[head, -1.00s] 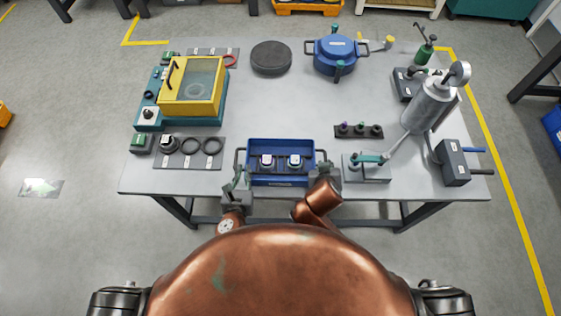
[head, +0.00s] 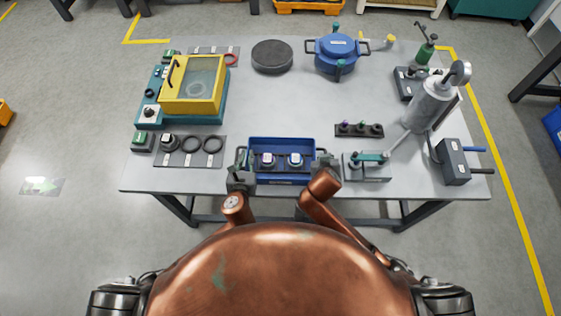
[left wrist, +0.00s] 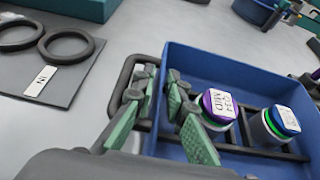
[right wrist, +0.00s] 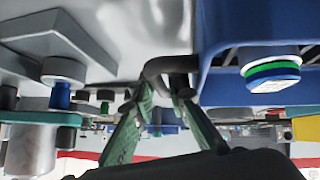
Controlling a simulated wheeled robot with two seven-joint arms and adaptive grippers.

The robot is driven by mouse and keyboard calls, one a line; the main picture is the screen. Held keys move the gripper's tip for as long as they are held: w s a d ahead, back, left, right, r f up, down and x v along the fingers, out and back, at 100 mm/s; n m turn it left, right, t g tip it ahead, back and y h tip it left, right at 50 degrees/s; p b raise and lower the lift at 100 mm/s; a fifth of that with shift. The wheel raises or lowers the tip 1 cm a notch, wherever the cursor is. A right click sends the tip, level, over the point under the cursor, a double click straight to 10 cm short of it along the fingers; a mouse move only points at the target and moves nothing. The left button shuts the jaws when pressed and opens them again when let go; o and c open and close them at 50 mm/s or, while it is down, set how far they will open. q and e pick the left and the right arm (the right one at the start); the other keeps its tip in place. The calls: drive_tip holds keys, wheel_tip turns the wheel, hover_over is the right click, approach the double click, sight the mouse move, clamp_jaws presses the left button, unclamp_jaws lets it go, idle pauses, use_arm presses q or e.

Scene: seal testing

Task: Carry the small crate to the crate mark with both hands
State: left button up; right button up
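The small blue crate (head: 282,180) sits at the front edge of the table and has a dark handle at each end. It holds two capped pieces, one with a purple ring (left wrist: 215,108) and one with a blue ring (left wrist: 283,122). My left gripper (head: 241,168) is at the left handle (left wrist: 128,80); its green-padded fingers are apart, with a gap between them. My right gripper (head: 324,168) is at the right handle; in the right wrist view its fingers (right wrist: 165,92) are spread at either side of the dark handle (right wrist: 168,66). I cannot make out the crate mark.
A mat with black rings (head: 190,150) and a yellow-lidded tester (head: 193,85) are left of the crate. A small dark rack (head: 359,130) and a lever press (head: 368,168) are close on the right. A blue pot (head: 337,55) stands behind. The table middle is clear.

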use_arm(q)
drive_tip(key=shift+c, duration=0.5)
use_arm(e)
drive_tip(key=shift+c, duration=0.5)
use_arm(q)
clamp_jaws()
use_arm(e)
clamp_jaws()
use_arm(q)
drive_tip(key=shift+w+r, duration=0.1)
drive_tip(key=shift+r, duration=0.15)
use_arm(e)
drive_tip(key=shift+w+r, duration=0.1)
drive_tip(key=shift+r, duration=0.15)
